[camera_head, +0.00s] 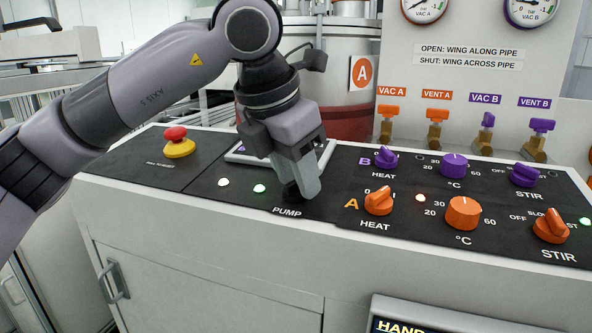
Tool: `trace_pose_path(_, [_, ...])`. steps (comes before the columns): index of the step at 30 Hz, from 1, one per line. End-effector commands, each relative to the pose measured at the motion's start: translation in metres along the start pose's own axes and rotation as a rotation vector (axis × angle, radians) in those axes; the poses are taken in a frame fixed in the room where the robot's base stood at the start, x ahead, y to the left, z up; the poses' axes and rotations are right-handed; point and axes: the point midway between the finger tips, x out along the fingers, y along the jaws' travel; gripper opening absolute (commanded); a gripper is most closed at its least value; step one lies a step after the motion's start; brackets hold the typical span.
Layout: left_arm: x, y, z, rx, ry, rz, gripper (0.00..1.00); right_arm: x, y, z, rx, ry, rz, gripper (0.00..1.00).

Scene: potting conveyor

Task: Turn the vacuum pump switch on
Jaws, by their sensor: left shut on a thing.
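My left gripper (300,190) points down at the control panel (325,203), just above the white PUMP label (287,211). It is shut on the dark pump switch (291,190), which is mostly hidden by the fingers, so its angle cannot be read. Left of the gripper are two small lamps, a white one (223,182) and a green-tinted one (259,188). My right gripper is not in view.
A red and yellow emergency button (177,143) is at the left of the panel. Orange and purple heat, temperature and stir knobs, such as the orange A heat knob (379,201), stand right of the gripper. Behind are valves (437,128) and a steel vessel (335,80).

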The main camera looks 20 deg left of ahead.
Motion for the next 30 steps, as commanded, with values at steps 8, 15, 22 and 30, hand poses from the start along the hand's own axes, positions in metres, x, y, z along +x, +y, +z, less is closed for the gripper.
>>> trace_pose_path(8, [-0.001, 0.001, 0.000, 0.002, 0.000, 0.000, 0.06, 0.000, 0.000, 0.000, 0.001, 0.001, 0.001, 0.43])
trace_pose_path(15, [-0.001, 0.001, 0.000, 0.001, 0.000, 0.000, 0.62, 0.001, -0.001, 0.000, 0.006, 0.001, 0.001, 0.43])
trace_pose_path(22, [-0.001, 0.000, 0.000, 0.001, -0.001, 0.000, 0.62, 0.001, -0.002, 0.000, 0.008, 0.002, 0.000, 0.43])
trace_pose_path(30, [-0.035, 0.000, 0.001, 0.001, -0.005, 0.000, 0.62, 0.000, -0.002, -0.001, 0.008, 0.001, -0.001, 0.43])
